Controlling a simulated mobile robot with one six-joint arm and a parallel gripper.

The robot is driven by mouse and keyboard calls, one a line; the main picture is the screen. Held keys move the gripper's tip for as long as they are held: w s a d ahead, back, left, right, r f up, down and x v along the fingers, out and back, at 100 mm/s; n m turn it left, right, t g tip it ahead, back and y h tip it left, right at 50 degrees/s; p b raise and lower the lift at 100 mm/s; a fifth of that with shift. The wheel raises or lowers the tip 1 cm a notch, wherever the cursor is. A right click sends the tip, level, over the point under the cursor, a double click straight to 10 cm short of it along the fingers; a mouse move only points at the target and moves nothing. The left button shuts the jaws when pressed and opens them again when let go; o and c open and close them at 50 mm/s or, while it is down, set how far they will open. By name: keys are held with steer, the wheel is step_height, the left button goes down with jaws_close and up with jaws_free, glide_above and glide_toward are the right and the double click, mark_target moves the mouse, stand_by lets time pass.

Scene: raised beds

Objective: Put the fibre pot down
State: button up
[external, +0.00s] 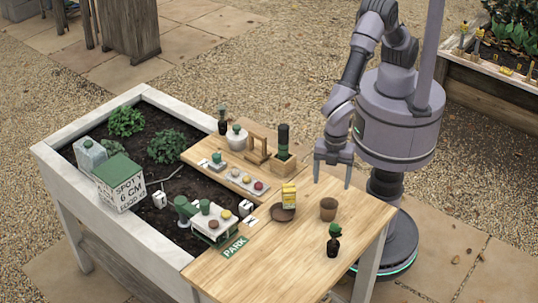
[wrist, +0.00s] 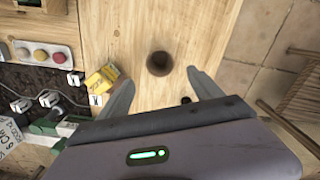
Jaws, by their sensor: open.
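The brown fibre pot (external: 328,209) stands upright on the bare wooden tabletop, right of a flat brown dish (external: 283,212). My gripper (external: 333,172) is open and empty, its fingers pointing down above the table, higher than the pot and apart from it. In the wrist view the round dark mouth of the fibre pot (wrist: 159,63) shows just beyond the gap between the spread fingertips of my gripper (wrist: 161,78). Nothing is between the fingers.
A yellow box (external: 289,196) is by the dish, and a dark bottle with a green top (external: 333,240) stands nearer the front. A planter bed (external: 70,179) with plants, a lettered box (external: 120,183) and a sample rack lies left. The tabletop's front (external: 285,265) is clear.

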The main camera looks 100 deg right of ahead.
steer(key=w+d+r+m+t+y, duration=0.1)
steer(key=w+d+r+m, duration=0.15)
steer(key=d+r, duration=0.6)
steer(key=w+d+r+m+t+y, duration=0.15)
steer(key=d+r+m, duration=0.25)
steer(key=d+r, duration=0.4)
steer(key=s+d+r+m+t, duration=0.1)
steer(key=s+d+r+m, duration=0.25)
steer(key=d, duration=0.25)
steer(key=s+d+r+m, duration=0.2)
steer(key=d+r+m, duration=0.1)
steer(key=d+r, duration=0.3)
steer(key=s+d+m+t, duration=0.2)
steer(key=s+d+m, duration=0.3)
steer(key=s+d, duration=0.2)
step_height(320, 180, down, 7)
steer(key=b, duration=0.6)
steer(key=shift+r, duration=0.15)
steer(key=shift+s+a+h, duration=0.1)
steer(key=shift+h, duration=0.15)
